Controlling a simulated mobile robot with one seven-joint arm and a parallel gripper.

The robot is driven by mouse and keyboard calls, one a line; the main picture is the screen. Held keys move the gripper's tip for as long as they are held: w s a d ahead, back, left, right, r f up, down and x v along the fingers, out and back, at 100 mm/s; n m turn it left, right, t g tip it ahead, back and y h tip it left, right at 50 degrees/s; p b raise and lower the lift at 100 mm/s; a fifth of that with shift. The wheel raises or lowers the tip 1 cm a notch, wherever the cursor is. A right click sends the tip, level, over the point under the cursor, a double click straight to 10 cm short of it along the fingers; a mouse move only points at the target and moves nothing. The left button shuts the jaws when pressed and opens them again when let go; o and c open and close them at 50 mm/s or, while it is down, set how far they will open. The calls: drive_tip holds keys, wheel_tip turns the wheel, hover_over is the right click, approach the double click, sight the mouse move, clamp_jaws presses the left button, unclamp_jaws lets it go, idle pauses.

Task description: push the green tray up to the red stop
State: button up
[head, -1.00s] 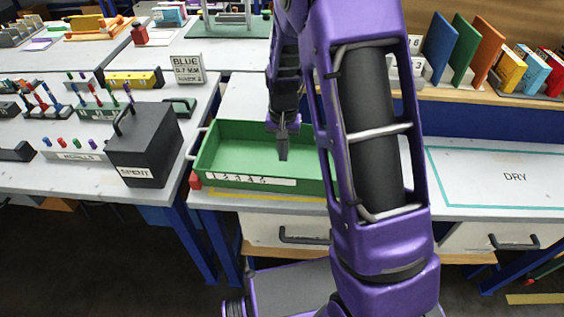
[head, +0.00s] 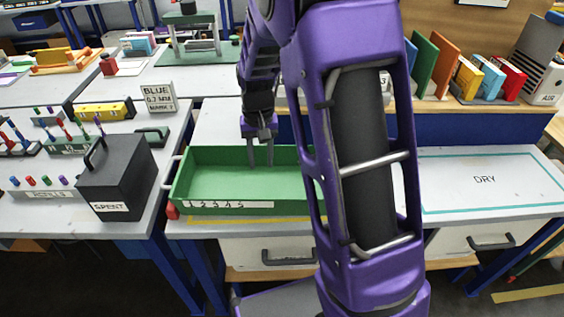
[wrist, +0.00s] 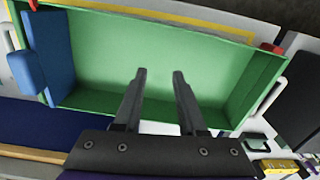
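The green tray (head: 225,183) is long and open-topped, with a white numbered strip on its front wall and a pale handle on its left end. My arm hides its right end in the head view. A red stop (head: 172,211) is at its front left corner; it also shows in the wrist view (wrist: 272,47). I cannot tell whether they touch. My gripper (head: 261,164) points down over the tray, fingers apart and empty; in the wrist view the fingers (wrist: 160,74) are over the tray floor. A second red piece (wrist: 33,4) shows near the tray's other end.
A blue block (wrist: 48,60) stands at the tray's left end in the wrist view. A black SPENT box (head: 116,177) stands left of the tray, across a gap between tables. A yellow line (head: 250,219) runs along the front. The DRY area (head: 485,181) at right is clear.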

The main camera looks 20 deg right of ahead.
sight(294, 215)
drive_tip(key=s+d+r+n+b, duration=0.2)
drive_tip(key=s+d+r+n, duration=0.2)
drive_tip(key=n, duration=1.2)
drive_tip(key=shift+s+d+n+t+h+b, duration=0.35)
drive_tip(key=shift+s+d, duration=0.65)
drive_tip(key=shift+s, duration=1.4)
drive_tip(key=f+b, duration=0.1)
drive_tip(key=f, duration=0.4)
drive_tip(key=w+f+b, duration=0.1)
drive_tip(key=f, duration=0.5)
drive_tip(key=f+b, duration=0.1)
drive_tip(key=f, duration=0.5)
drive_tip(key=shift+w+d+f+b, duration=0.2)
drive_tip(key=shift+w+d+b, duration=0.1)
drive_tip(key=shift+b, duration=0.1)
clamp_jaws()
